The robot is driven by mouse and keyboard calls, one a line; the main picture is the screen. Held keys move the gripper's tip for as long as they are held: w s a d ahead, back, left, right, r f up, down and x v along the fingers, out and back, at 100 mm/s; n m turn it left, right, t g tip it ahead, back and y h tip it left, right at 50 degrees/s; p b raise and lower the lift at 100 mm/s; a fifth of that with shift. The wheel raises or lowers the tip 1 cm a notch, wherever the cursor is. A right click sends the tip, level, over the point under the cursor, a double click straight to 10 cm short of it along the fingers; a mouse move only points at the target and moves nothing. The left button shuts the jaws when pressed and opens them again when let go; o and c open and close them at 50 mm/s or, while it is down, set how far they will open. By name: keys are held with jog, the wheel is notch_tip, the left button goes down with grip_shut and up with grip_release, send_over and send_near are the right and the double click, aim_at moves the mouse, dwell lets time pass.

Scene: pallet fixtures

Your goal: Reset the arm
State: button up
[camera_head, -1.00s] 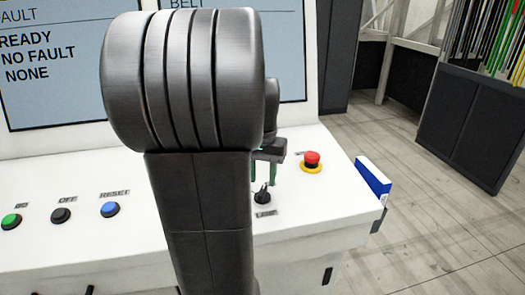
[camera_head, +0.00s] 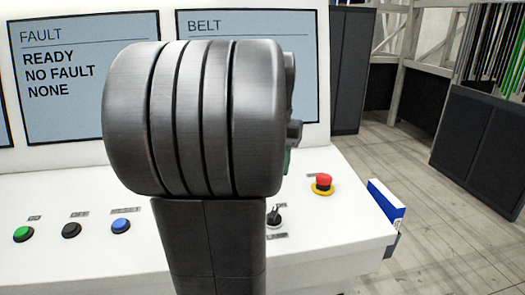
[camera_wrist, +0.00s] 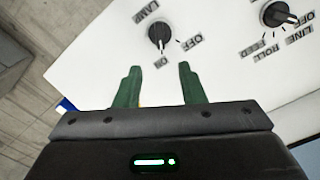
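My gripper (camera_wrist: 159,68) shows in the wrist view as two green fingers, apart, with nothing between them. It hangs over the white console (camera_wrist: 95,70), pointing toward a black rotary knob (camera_wrist: 158,33) marked LAMP, OFF and ON; a visible gap separates them in the picture. In the head view my dark arm fills the middle and hides most of the gripper; only a sliver of green shows at the arm's right edge. The black knob (camera_head: 274,217) stands just right of my arm there.
A red emergency stop (camera_head: 323,183) is right of the knob. Green (camera_head: 23,234), black (camera_head: 71,230) and blue (camera_head: 120,226) buttons line the left. A screen (camera_head: 85,80) reads READY, NO FAULT. A second knob (camera_wrist: 278,13) is nearby. A blue-white box (camera_head: 386,205) is at the console's right end.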

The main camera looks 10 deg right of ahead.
notch_tip(320, 180, down, 13)
jog(key=shift+f, duration=0.4)
jog(key=shift+r+n, duration=0.1)
jog(key=shift+n, duration=0.5)
